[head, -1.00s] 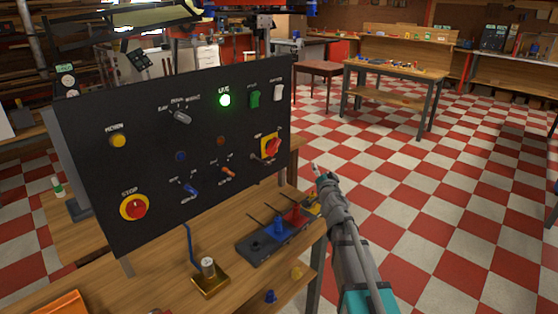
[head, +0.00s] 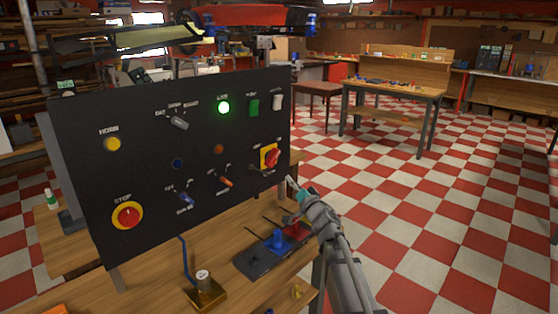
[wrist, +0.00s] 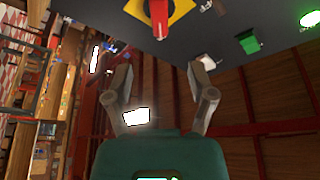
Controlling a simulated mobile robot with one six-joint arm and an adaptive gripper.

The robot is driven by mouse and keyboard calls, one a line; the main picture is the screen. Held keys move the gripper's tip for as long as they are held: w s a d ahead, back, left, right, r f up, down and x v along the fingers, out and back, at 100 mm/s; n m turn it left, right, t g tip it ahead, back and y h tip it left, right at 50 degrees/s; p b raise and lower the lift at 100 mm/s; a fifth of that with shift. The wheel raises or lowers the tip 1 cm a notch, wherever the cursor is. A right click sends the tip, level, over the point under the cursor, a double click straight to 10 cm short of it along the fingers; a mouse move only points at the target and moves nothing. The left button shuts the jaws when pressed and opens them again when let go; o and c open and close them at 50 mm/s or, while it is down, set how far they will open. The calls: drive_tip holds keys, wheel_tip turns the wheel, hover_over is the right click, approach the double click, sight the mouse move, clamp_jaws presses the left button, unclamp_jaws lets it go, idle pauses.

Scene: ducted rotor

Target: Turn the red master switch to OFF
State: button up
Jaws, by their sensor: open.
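The red master switch (head: 271,157) is a red rotary handle on a yellow plate, at the right edge of the black control panel (head: 140,160). In the wrist view the red handle (wrist: 159,18) shows at the top centre, partly cut off by the frame edge. Its exact setting is too small to read. My gripper (head: 292,186) is just below and right of the switch, near the panel's lower right corner. In the wrist view its two fingers (wrist: 160,68) are spread with nothing between them, apart from the handle.
A green lit LIVE lamp (head: 223,107), a green switch (head: 253,107) and a white switch (head: 277,101) are above. A yellow HORN button (head: 112,144) and red STOP button (head: 127,215) are left. Blue and red pieces (head: 278,239) stand on the bench below. The floor at right is clear.

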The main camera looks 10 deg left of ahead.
sight(275, 159)
drive_tip(key=p+x, duration=0.3)
drive_tip(key=x, duration=1)
drive_tip(key=shift+w+a+p, duration=0.2)
drive_tip(key=shift+w+p, duration=0.1)
drive_tip(key=shift+p, duration=0.05)
